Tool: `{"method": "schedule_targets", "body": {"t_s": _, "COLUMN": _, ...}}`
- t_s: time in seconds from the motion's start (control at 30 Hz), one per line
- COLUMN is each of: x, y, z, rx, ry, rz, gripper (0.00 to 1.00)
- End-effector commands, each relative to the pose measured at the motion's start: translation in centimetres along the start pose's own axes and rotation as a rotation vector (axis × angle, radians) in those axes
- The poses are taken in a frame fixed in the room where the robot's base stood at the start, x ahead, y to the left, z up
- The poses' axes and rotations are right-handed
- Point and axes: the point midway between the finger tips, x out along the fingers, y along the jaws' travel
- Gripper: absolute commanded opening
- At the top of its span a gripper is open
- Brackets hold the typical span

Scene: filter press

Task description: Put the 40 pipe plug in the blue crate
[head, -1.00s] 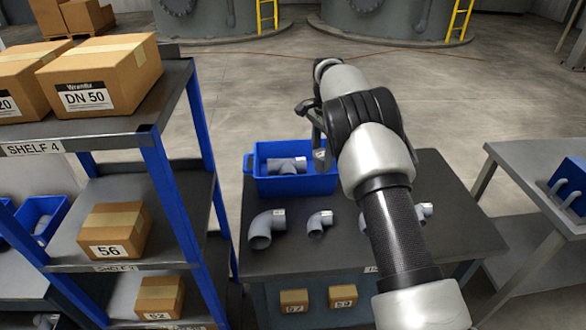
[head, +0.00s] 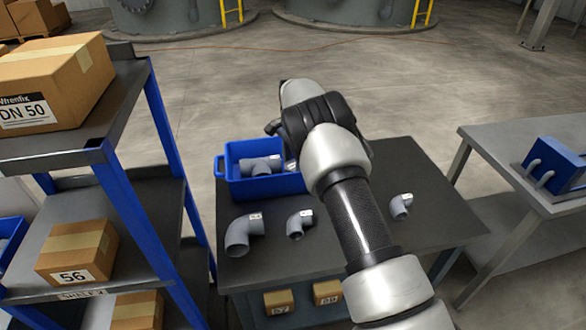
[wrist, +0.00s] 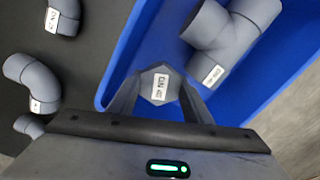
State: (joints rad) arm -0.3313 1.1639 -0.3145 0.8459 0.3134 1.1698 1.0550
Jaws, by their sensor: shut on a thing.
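The blue crate (head: 262,188) stands at the back left of the dark table, and its floor and wall fill much of the wrist view (wrist: 132,58). A grey pipe tee (head: 260,166) lies inside it and also shows in the wrist view (wrist: 232,38). My gripper (wrist: 158,92) is shut on a small grey pipe plug (wrist: 160,72), whose label seems to read DN 40. The plug is over the crate's opening, at its right end in the head view. It appears apart from the tee; whether it touches the crate floor cannot be told. My arm hides most of the gripper in the head view.
A large elbow (head: 243,234), a smaller elbow (head: 299,224) and another small fitting (head: 401,206) lie on the dark table (head: 430,240). A shelf rack (head: 110,185) with boxes stands close left. Another table (head: 500,165) with a blue container (head: 556,165) stands right.

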Motion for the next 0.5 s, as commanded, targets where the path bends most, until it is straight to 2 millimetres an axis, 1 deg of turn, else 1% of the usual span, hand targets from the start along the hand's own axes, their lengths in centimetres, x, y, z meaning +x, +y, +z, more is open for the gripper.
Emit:
{"method": "schedule_targets", "body": {"t_s": 0.03, "x": 0.58, "y": -0.02, "z": -0.01, "rx": 0.0, "ry": 0.001, "rz": -0.001, "gripper": 0.18}}
{"method": "schedule_targets", "body": {"t_s": 0.07, "x": 0.71, "y": -0.05, "z": -0.02, "rx": 0.0, "ry": 0.001, "rz": -0.002, "gripper": 0.18}}
{"method": "schedule_targets", "body": {"t_s": 0.27, "x": 0.71, "y": -0.08, "z": -0.02, "rx": 0.0, "ry": 0.001, "rz": -0.003, "gripper": 0.18}}
{"method": "schedule_targets", "body": {"t_s": 0.4, "x": 1.09, "y": -0.06, "z": -0.03, "rx": 0.0, "ry": 0.001, "rz": -0.002, "gripper": 0.18}}
{"method": "schedule_targets", "body": {"t_s": 0.43, "x": 1.04, "y": -0.04, "z": -0.02, "rx": 0.0, "ry": 0.001, "rz": -0.002, "gripper": 0.48}}
{"method": "schedule_targets", "body": {"t_s": 0.5, "x": 1.0, "y": -0.04, "z": -0.02, "rx": 0.0, "ry": 0.001, "rz": -0.002, "gripper": 0.6}}
